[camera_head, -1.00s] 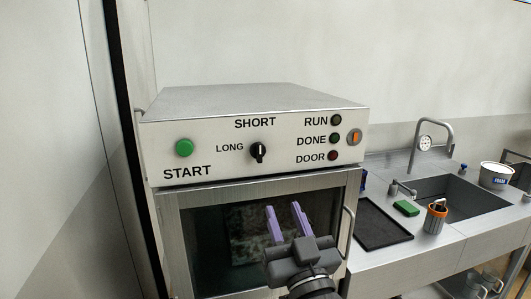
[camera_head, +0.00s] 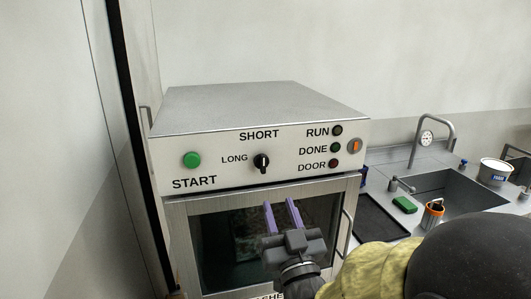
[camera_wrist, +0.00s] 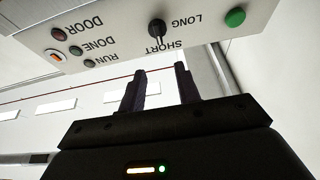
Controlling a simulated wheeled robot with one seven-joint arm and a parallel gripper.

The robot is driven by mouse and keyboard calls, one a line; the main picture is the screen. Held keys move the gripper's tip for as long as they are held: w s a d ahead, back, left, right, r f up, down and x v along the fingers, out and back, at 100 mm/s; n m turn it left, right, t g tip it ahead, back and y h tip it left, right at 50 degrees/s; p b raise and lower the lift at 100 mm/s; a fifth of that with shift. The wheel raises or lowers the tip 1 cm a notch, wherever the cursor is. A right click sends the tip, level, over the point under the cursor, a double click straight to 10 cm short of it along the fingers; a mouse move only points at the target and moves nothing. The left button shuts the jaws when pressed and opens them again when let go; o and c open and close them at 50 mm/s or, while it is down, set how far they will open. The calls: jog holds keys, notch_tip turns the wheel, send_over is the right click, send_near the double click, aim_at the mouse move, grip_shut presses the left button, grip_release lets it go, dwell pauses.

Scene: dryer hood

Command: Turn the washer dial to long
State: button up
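The washer's black dial (camera_head: 261,162) sits on the white front panel (camera_head: 215,177), between the LONG label at its left and the SHORT label above. Its white pointer mark points up toward SHORT. In the wrist view the dial (camera_wrist: 157,28) shows upside down, beyond the fingertips. My gripper (camera_head: 281,202) has two purple fingers, spread apart with nothing between them. It is below the dial, in front of the glass door, and does not touch the dial. The wrist view also shows the open fingers (camera_wrist: 160,72), dark there, with a gap between them.
A green START button (camera_head: 191,160) is left of the dial. RUN, DONE and DOOR lamps (camera_head: 334,148) and an orange switch (camera_head: 355,146) are at the right. The glass door (camera_head: 215,245) is shut below the panel. A sink counter (camera_head: 440,190) stands to the right.

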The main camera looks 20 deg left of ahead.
aim_at(263, 160)
jog(key=p+x, duration=1.1)
jog(key=x, duration=0.2)
jog(key=shift+s+a, duration=0.1)
jog(key=shift+f, duration=0.1)
grip_shut()
